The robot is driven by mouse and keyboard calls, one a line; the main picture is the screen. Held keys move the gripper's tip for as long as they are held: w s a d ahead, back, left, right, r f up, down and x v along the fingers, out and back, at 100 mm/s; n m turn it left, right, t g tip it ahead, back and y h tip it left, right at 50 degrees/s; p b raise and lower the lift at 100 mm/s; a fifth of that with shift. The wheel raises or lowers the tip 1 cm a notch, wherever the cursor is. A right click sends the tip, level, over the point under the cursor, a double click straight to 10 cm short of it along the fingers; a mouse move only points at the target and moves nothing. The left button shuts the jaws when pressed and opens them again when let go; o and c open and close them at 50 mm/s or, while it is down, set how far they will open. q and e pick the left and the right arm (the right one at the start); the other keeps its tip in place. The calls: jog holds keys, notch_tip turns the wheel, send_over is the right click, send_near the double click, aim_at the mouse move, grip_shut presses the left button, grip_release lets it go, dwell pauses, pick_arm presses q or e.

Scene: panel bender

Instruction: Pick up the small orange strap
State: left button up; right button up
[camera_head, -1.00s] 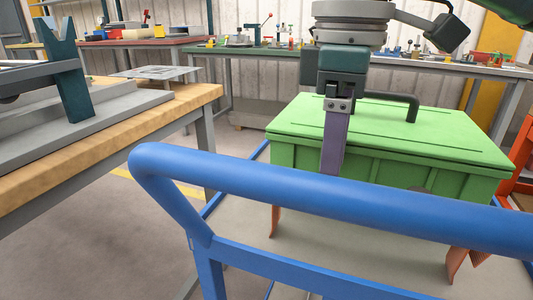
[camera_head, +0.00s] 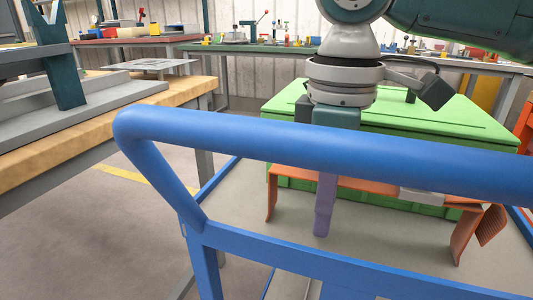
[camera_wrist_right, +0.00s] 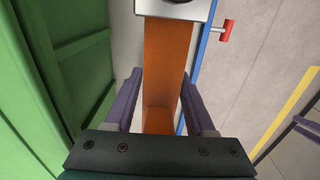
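The orange strap (camera_head: 350,184) is a bent band on the blue cart, in front of the green box. One leg hangs down at its left end, and a grey metal piece (camera_head: 422,197) sits on its right part. My right gripper (camera_head: 321,232) points down at the strap, its purple finger in front of it. In the right wrist view, the strap (camera_wrist_right: 162,75) runs between the two fingers (camera_wrist_right: 161,78), which stand apart with narrow gaps beside it. The gripper is open. The cart's handle hides part of the right gripper. My left gripper is out of view.
The blue cart handle (camera_head: 330,150) crosses in front of my right arm. The green lidded box (camera_head: 450,125) stands close behind the strap. More orange sheet (camera_head: 490,226) shows at the right. A wooden-topped bench (camera_head: 185,92) is at left; the cart's grey deck is clear in front.

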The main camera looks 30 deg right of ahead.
grip_shut()
dwell(0.4)
